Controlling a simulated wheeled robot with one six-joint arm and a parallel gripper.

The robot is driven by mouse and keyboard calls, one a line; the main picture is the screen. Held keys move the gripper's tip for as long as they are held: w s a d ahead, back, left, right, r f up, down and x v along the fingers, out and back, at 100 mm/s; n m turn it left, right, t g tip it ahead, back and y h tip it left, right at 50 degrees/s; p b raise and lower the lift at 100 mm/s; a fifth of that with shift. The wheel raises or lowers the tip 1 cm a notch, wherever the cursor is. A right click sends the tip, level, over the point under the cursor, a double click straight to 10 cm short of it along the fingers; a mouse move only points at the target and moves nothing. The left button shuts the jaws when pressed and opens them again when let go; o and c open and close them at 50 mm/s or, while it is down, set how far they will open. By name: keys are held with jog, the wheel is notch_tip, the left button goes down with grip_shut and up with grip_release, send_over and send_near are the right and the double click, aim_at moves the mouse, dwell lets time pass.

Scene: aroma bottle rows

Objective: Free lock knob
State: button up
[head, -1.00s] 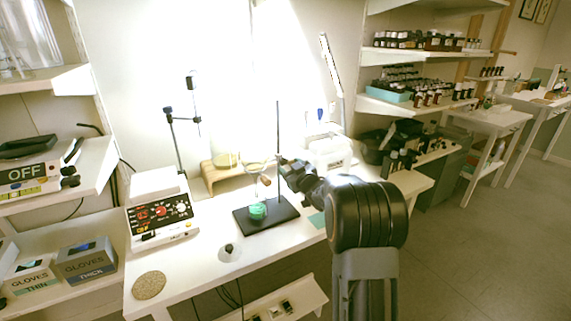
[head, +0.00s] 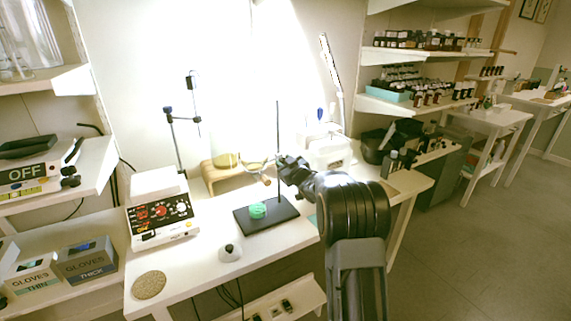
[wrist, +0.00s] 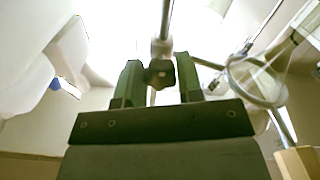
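The dark lock knob (wrist: 160,73) sits on a pale clamp collar (wrist: 161,48) on the metal rod of a stand in the wrist view. My gripper (wrist: 159,82) is open, with one finger on each side of the knob and gaps visible between. The knob appears clear of both fingers. A metal ring (wrist: 232,77) reaches right from the collar area. In the head view, my gripper (head: 284,164) is at the stand rod (head: 278,130), above the black stand base (head: 282,216). The knob is too small to make out there.
A green item (head: 257,210) lies on the stand base. A glass vessel (wrist: 292,52) is close at the right in the wrist view.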

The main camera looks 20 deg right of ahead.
jog(key=c, duration=0.4)
jog(key=shift+c, duration=0.2)
jog(key=shift+b, duration=0.3)
jog(key=shift+r+m+b, duration=0.15)
jog(key=shift+m+b, duration=5.65)
jog(key=shift+m, duration=3.2)
jog(key=shift+r+m+b, duration=0.1)
jog(key=shift+m+b, duration=5.7)
jog(key=shift+m, duration=3.2)
